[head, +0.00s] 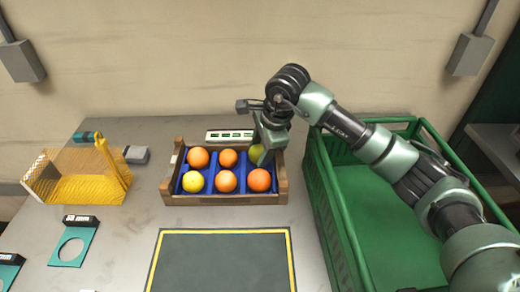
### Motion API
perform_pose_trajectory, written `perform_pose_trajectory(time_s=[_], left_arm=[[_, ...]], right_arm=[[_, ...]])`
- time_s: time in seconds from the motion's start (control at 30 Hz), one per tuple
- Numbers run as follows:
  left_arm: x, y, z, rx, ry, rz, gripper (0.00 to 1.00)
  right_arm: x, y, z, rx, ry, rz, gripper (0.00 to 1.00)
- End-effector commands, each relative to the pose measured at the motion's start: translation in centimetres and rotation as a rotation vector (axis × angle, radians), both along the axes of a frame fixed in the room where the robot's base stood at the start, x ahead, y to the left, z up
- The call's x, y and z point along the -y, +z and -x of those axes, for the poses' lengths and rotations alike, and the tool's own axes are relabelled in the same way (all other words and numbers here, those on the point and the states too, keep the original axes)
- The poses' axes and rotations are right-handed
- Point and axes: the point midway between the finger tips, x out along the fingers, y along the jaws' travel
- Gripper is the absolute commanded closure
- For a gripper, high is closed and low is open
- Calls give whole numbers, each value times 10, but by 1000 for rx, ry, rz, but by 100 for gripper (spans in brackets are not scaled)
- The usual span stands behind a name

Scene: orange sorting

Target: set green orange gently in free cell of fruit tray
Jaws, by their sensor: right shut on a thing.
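The fruit tray (167,190) is a wooden box with blue cells at the back middle of the table. Several oranges sit in its cells, among them an orange one (228,158) in the back row and a yellow one (193,181) at the front left. The green orange (257,154) is at the back right cell, partly hidden by my right gripper (264,152). My right gripper points down and is shut on the green orange. I cannot tell whether the fruit touches the cell floor. My left gripper is out of view.
A large green crate (345,215) stands right of the tray, under my right arm. A yellow mesh basket (85,188) is at the left. A dark mat with a yellow border (222,262) lies in front, empty. A small display (229,136) stands behind the tray.

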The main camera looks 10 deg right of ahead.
Motion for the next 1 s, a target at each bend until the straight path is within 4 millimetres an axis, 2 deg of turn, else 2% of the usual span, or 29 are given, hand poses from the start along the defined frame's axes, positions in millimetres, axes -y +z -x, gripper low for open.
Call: perform_pose_trajectory(time_s=[0.17, 0.2, 0.27, 0.3, 0.67, 1.0], left_arm=[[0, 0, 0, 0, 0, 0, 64], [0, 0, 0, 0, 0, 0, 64], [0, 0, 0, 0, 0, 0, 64], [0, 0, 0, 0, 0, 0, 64], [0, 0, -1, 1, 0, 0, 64], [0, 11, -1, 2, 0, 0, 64]], right_arm=[[0, 0, 0, -1, 0, 0, 94], [0, 0, 0, -1, 0, 0, 47], [0, 0, 0, -1, 0, 0, 30], [0, 0, 0, -2, 0, 1, 27], [0, -2, 2, -8, 2, 2, 27], [0, 19, 1, -3, 0, 1, 27]])
